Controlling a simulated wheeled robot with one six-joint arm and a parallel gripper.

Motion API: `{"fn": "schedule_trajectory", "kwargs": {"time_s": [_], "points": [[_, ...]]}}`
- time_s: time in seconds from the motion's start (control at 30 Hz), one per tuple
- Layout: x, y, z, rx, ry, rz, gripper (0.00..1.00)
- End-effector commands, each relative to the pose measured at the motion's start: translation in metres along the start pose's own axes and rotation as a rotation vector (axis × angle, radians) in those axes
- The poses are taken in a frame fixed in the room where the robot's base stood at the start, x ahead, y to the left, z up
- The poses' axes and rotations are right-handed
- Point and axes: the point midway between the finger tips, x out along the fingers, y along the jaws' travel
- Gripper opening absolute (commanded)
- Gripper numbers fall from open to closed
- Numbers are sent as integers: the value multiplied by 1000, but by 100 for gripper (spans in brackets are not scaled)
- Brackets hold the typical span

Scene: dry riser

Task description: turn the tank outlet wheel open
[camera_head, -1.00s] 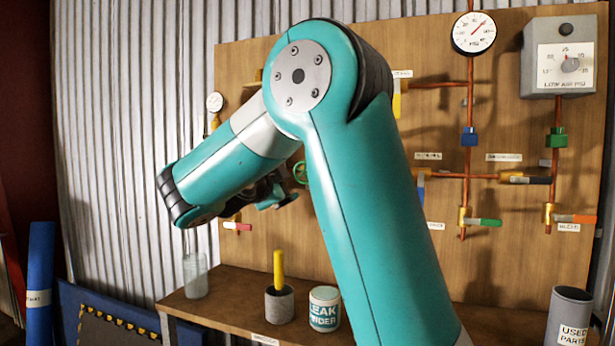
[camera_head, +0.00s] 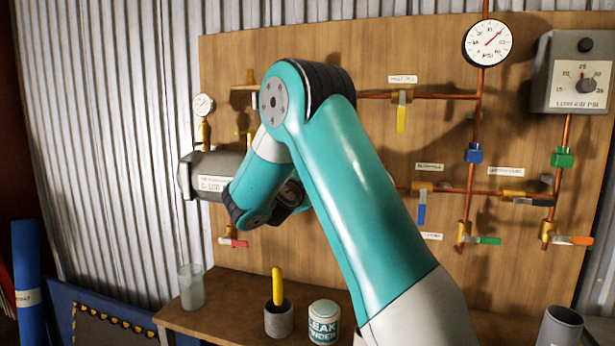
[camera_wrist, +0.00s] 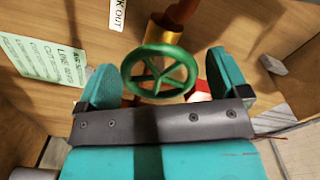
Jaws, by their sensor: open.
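A green spoked wheel (camera_wrist: 158,72) sits in the middle of the wrist view, below a brass fitting (camera_wrist: 163,32) on a copper pipe. My gripper (camera_wrist: 165,80) is open, one teal finger on each side of the wheel. The wheel's lower rim comes close to the gripper's dark front edge. I cannot tell whether either finger touches it. In the head view my arm hides the wheel and the fingers. The grey tank (camera_head: 196,176) with a white label shows left of my forearm, partly covered by it.
The wooden board carries copper pipes, a round gauge (camera_head: 487,43), a grey LOW AIR PSI box (camera_head: 580,102) and several lever valves. On the shelf below stand a glass (camera_head: 190,287), a cup with a yellow-handled tool (camera_head: 279,319) and a labelled tub (camera_head: 324,323).

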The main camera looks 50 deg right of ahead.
Motion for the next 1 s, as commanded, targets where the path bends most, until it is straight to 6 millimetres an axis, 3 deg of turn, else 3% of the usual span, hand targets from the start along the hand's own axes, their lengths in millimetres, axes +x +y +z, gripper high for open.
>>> {"fn": "schedule_trajectory", "kwargs": {"time_s": [0.23, 0.43, 0.47, 0.67, 1.0], "points": [[-2, -1, 3, 0, -5, -3, 93], [-2, -1, 2, 0, -4, -3, 47], [-1, -1, 2, 0, -4, -3, 45], [-1, 1, 3, -34, -2, -3, 45], [0, 0, 2, -338, 2, -4, 45]]}}
